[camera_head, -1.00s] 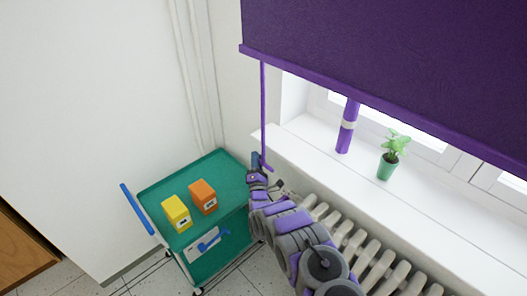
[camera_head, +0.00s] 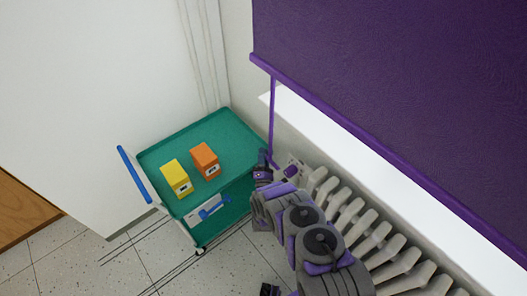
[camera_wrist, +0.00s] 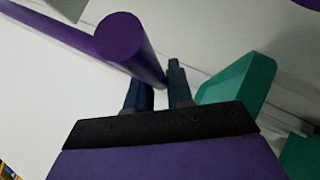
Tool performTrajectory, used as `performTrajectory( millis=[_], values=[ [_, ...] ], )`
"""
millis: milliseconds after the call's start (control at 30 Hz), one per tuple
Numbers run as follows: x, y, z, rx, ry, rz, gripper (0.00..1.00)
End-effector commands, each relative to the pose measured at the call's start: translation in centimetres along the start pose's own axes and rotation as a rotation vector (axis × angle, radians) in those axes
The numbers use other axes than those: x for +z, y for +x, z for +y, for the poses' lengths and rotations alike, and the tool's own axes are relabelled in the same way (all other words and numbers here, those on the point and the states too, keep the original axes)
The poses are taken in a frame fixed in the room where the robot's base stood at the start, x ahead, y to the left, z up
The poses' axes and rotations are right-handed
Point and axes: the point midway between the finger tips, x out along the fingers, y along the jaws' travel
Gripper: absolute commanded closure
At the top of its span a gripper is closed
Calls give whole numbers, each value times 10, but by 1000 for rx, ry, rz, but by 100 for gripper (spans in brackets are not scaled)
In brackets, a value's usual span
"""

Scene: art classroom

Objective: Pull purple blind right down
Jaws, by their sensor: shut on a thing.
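The purple blind (camera_head: 400,90) hangs over the window at the right in the head view. Its bottom bar (camera_head: 370,140) is level with the white sill and covers most of the window. A thin purple pull rod (camera_head: 272,115) hangs from the bar's left end. My gripper (camera_head: 264,158) is at the lower end of this rod, beside the trolley. In the wrist view the rod (camera_wrist: 130,45) runs down to my gripper (camera_wrist: 160,82), whose two dark blue fingers are shut on it. The exact contact is partly hidden.
A green trolley (camera_head: 155,155) with a blue handle (camera_head: 134,174) stands left of my arm. It carries a yellow box (camera_head: 177,178) and an orange box (camera_head: 205,160). A white radiator (camera_head: 350,215) is close on the right under the sill (camera_head: 300,115). Open floor (camera_head: 150,255) lies in front.

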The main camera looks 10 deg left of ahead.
Motion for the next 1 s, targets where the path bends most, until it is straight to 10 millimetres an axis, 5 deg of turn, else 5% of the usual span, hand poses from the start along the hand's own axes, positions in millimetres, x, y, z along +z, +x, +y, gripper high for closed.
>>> performTrajectory(
  millis=[367, 400, 600, 1000],
  values=[
    [2, 0, -3, -3, -2, -4, 100],
    [2, 0, -3, -3, -2, -4, 77],
    [1, 0, -2, -1, -1, -2, 59],
    [9, -7, -9, -5, -6, -2, 59]
  ],
)
